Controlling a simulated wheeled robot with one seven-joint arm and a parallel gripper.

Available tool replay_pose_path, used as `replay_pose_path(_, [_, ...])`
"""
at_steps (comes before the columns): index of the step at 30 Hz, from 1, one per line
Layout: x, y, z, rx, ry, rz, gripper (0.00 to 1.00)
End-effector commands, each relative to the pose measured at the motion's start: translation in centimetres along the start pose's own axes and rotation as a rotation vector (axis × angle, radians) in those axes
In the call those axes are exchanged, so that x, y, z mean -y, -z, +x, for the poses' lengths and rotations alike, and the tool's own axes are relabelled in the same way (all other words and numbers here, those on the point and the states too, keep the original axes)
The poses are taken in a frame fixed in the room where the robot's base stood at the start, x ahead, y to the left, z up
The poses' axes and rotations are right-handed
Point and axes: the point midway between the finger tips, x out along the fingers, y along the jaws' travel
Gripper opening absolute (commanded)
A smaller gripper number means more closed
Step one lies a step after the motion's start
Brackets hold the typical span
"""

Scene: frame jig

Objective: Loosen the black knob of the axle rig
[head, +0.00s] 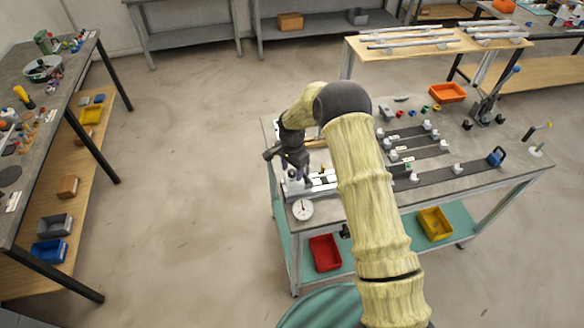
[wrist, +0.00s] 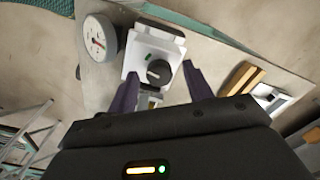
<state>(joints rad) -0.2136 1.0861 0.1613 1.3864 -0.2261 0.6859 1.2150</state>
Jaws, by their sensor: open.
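The black knob (wrist: 159,72) shows in the wrist view as a round cap with a light mark across it, on the white axle rig (wrist: 146,48) at the near left end of the workbench. My gripper (wrist: 160,88) is open. Its two dark fingers stand left and right of the knob in that view, with gaps on both sides, and nothing is between them in contact. In the head view my gripper (head: 294,172) hangs over the rig (head: 322,183), and the arm and gripper hide the knob there. How high the fingertips are above the knob I cannot tell.
A round dial gauge (head: 302,209) stands beside the rig; it also shows in the wrist view (wrist: 97,38). A wooden block (wrist: 240,78) lies right of the gripper. Other jigs (head: 415,142) and an orange tray (head: 447,92) occupy the bench further right. Open floor lies left.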

Motion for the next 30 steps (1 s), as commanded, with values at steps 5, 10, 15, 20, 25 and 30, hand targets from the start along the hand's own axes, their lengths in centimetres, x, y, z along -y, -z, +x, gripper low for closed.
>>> replay_pose_path(5, [0.0,-0.01,-0.01,0.0,0.0,0.0,0.37])
replay_pose_path(10, [0.0,-0.01,-0.03,0.0,0.0,0.0,0.06])
replay_pose_path(15, [0.01,-0.02,-0.02,0.0,0.0,-0.004,0.06])
replay_pose_path(20, [0.03,-0.02,0.04,0.0,0.0,-0.027,0.06])
replay_pose_path(25, [0.03,-0.04,0.16,0.0,0.0,-0.087,0.06])
replay_pose_path(30, [0.06,-0.03,0.22,0.0,0.002,-0.19,0.06])
